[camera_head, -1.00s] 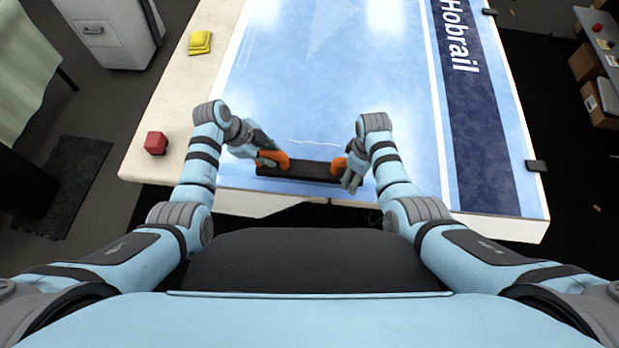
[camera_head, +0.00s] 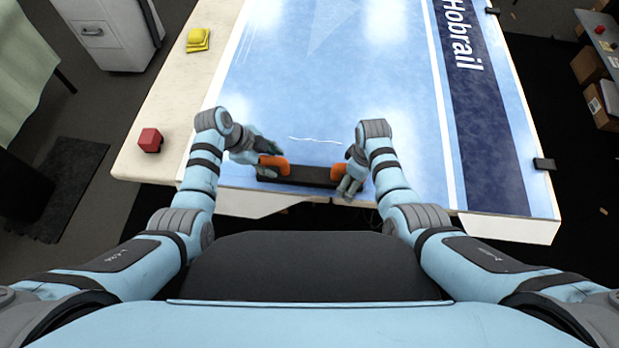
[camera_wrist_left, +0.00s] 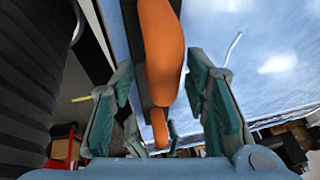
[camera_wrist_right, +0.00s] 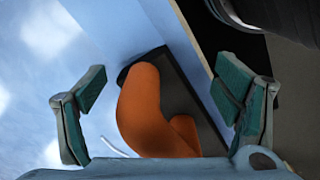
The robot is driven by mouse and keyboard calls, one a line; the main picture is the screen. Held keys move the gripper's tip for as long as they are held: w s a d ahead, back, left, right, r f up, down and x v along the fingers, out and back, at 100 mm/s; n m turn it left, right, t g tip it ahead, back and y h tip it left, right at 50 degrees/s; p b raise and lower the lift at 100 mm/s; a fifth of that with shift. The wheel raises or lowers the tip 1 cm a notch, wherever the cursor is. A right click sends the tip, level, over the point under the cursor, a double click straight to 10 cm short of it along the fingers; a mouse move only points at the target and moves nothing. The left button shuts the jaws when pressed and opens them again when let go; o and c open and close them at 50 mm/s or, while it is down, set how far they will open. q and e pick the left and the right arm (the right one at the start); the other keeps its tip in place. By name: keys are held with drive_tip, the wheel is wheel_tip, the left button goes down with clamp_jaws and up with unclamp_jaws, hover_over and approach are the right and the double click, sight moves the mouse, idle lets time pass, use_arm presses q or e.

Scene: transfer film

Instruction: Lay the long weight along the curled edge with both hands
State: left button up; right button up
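The long weight (camera_head: 309,174) is a black bar with two orange handles, lying near the front edge of the blue printed film (camera_head: 390,90). My left gripper (camera_head: 272,164) is at its left handle. In the left wrist view this handle (camera_wrist_left: 160,50) is between the spread fingers, with gaps beside it. My right gripper (camera_head: 347,180) is at the right handle. In the right wrist view that handle (camera_wrist_right: 147,115) is between wide-open fingers, apart from both. A thin wavy white line (camera_head: 315,140) shows on the film beyond the bar; I cannot tell whether it is the curl.
A red block (camera_head: 150,140) and a yellow item (camera_head: 198,40) sit on the pale left part of the table (camera_head: 165,110). Dark clips (camera_head: 544,164) stand at the right edge. The film beyond the bar is clear. A grey cabinet (camera_head: 105,32) stands at far left.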

use_arm(q)
drive_tip(key=shift+w+a, duration=0.1)
use_arm(e)
drive_tip(key=shift+d+r, duration=0.1)
drive_tip(key=shift+w+r, duration=0.1)
drive_tip(key=shift+r, duration=0.3)
wheel_tip(320, 180, up, 11)
use_arm(q)
drive_tip(key=v, duration=1.2)
